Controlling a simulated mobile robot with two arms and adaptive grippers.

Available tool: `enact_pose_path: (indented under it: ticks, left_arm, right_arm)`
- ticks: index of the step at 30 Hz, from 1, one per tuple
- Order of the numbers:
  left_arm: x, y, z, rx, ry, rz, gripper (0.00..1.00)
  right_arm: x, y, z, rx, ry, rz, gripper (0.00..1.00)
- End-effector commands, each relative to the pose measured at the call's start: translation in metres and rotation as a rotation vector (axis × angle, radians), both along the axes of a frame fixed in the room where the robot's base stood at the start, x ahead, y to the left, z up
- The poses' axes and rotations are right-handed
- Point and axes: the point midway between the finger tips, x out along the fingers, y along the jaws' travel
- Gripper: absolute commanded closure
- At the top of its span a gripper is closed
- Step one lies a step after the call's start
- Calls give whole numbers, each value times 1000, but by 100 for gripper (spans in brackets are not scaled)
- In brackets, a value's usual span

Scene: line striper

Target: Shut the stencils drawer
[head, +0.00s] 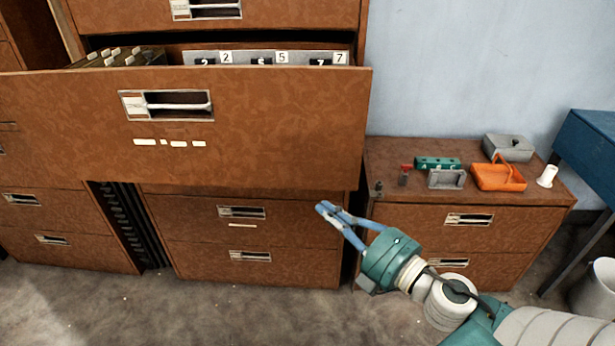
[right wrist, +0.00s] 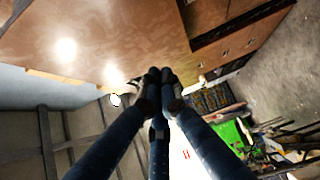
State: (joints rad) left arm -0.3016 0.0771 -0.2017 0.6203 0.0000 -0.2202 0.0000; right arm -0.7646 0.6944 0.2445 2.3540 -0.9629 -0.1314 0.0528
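The stencils drawer (head: 300,130) is pulled out of the tall brown cabinet in the head view. Its wide front has a metal handle (head: 166,105) and pale label strips. Numbered stencil plates (head: 262,57) show inside it, above its front. My right gripper (head: 326,208) is just below the lower right part of the drawer front in the picture, in front of the closed lower drawers. Its blue fingers come together at the tips, also in the right wrist view (right wrist: 160,78), with nothing seen between them. Whether it touches the cabinet is unclear. My left gripper is not in view.
A low brown cabinet (head: 450,244) stands at the right. On it are an orange tray (head: 498,178), a grey box (head: 508,148), a green block (head: 437,163) and a white cup (head: 547,176). A blue table (head: 590,140) is at far right. Carpet in front is clear.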

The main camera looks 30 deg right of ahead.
Motion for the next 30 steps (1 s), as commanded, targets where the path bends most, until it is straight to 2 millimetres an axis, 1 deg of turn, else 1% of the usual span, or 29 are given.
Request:
enact_pose_path:
  ticks: [8,21,24,30]
  left_arm:
    - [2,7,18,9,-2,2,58]
    - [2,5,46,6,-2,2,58]
    - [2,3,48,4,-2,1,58]
    - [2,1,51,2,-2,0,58]
  right_arm:
    - [36,6,5,2,-3,-1,100]
    - [99,17,4,0,-1,-4,100]
    - [112,5,1,0,1,-6,100]
    - [126,-4,0,2,1,-4,100]
